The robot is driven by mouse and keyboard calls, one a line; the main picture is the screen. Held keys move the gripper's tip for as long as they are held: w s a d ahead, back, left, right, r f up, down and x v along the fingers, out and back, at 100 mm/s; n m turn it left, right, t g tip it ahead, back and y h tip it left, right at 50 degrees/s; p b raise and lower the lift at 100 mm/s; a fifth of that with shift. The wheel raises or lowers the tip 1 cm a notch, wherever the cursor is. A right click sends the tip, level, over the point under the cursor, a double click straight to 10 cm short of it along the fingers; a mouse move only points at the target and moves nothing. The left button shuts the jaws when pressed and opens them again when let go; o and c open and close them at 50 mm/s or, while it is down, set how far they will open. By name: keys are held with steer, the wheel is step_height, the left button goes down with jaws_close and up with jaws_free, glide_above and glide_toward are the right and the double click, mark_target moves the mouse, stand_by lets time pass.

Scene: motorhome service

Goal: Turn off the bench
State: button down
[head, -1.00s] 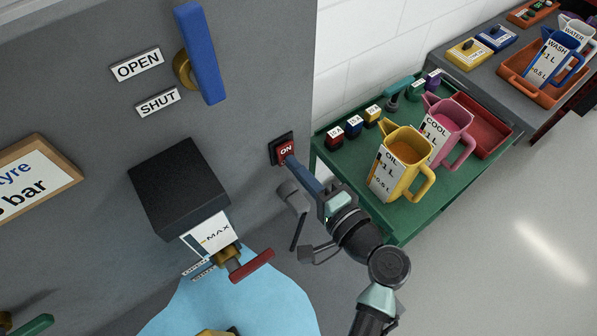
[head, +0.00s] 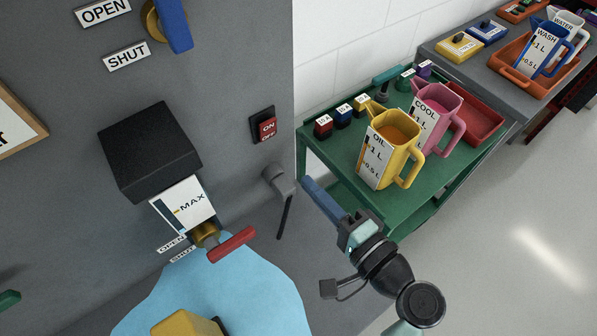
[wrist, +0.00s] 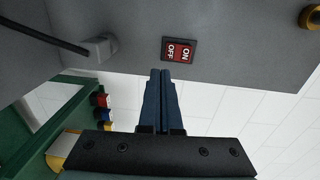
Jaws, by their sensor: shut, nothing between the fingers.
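The bench's switch (head: 264,125) is a red rocker in a black frame on the grey panel, near the panel's right edge. It is marked ON above and OFF below; I cannot tell for sure which half is pressed in.
A black box (head: 150,152) and a red-handled valve (head: 231,245) are left. A green cart (head: 318,160) with a yellow jug (head: 388,150) and pink jug (head: 438,110) stands right.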

steer(key=s+d, duration=0.2)
steer(key=s, duration=0.1)
steer(key=shift+d+f+b, duration=0.1)
steer(key=shift+f+b, duration=0.25)
steer(key=shift+b, duration=0.05)
